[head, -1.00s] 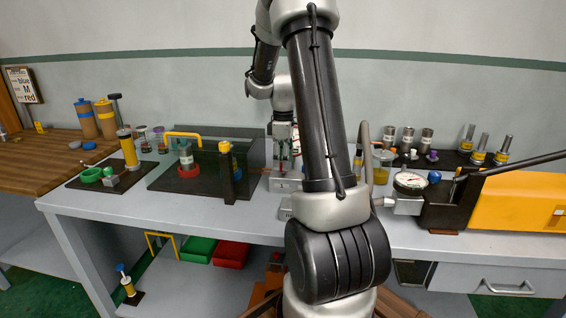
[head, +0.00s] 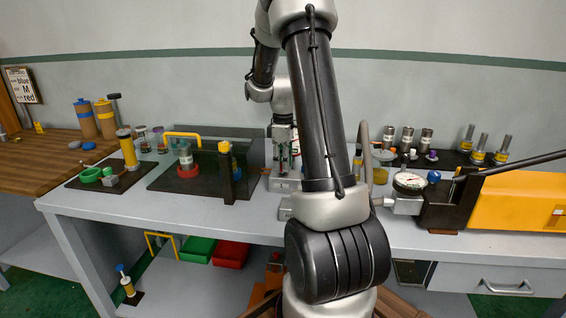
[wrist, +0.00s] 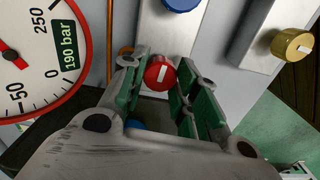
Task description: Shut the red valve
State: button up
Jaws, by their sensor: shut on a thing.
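The red valve (wrist: 159,73) is a round red knob with a white mark on its face, in the wrist view. The mark runs nearly up and down in that view, slightly tilted. My gripper (wrist: 158,88) has its green-padded fingers on either side of the knob and is shut on it. In the head view my gripper (head: 284,152) is at the back of the bench, left of my upright arm link. The red knob cannot be made out clearly there, among the fingers.
A round pressure gauge (wrist: 30,60) marked 190 bar is close on the left in the wrist view. A blue knob (wrist: 182,4) is above and a yellow knob (wrist: 292,44) at upper right. A clear-walled station (head: 205,160) stands left on the bench, and a dial gauge (head: 409,182) right.

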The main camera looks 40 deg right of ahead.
jog(key=m, duration=0.8)
jog(key=shift+m, duration=0.4)
jog(key=m, duration=0.4)
jog(key=shift+m, duration=2.1)
jog(key=shift+w+r, duration=0.1)
jog(key=o, duration=1)
jog(key=shift+o, duration=0.2)
notch_tip(320, 180, up, 12)
